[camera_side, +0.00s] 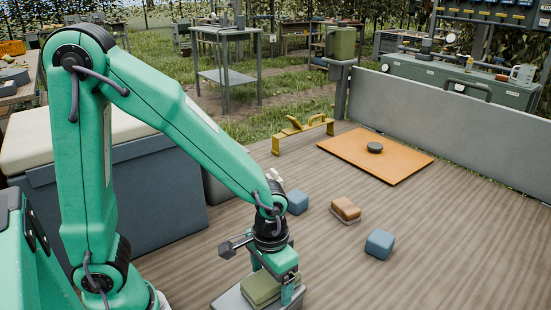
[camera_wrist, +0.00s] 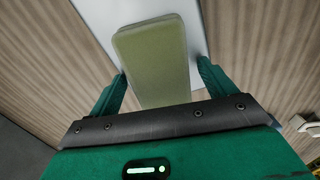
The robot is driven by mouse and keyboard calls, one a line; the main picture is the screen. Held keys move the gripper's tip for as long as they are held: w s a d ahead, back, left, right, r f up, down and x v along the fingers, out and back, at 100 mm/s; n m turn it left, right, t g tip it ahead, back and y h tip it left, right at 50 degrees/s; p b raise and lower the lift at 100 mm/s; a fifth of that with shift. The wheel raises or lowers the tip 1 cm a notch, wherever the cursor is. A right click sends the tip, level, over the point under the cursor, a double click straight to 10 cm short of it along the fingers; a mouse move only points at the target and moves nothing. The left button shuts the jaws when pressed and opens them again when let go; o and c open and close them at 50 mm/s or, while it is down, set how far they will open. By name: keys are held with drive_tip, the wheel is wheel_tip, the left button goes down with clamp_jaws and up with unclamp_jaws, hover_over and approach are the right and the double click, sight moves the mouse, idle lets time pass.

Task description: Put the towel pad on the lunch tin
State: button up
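The towel pad (camera_side: 262,287) is a folded olive-green block at the bottom of the side view. It lies over the top of a pale grey box (camera_side: 228,300), which looks like the lunch tin, and appears to rest on it. In the wrist view the pad (camera_wrist: 152,55) is above the tin's pale top (camera_wrist: 97,14). My gripper (camera_side: 274,280) is low over the pad. In the wrist view its two fingers (camera_wrist: 162,75) stand on either side of the pad, with a narrow gap at the right; contact on the left is unclear.
Two blue blocks (camera_side: 380,243) (camera_side: 298,202) and a brown block (camera_side: 345,209) sit on the wooden deck. An orange mat (camera_side: 400,163) with a dark disc (camera_side: 375,147) lies behind, near a yellow handled frame (camera_side: 303,132). The deck at right is clear.

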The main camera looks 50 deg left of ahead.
sight(268, 275)
drive_tip(key=shift+r, duration=0.1)
wheel_tip(268, 275, up, 12)
idle(1.0)
idle(0.5)
drive_tip(key=s+a+r+t, duration=0.2)
drive_tip(key=a, duration=0.3)
drive_tip(key=s+a+r+t, duration=0.3)
drive_tip(key=a, duration=0.3)
drive_tip(key=shift+r+t, duration=0.2)
drive_tip(key=shift+t, duration=0.1)
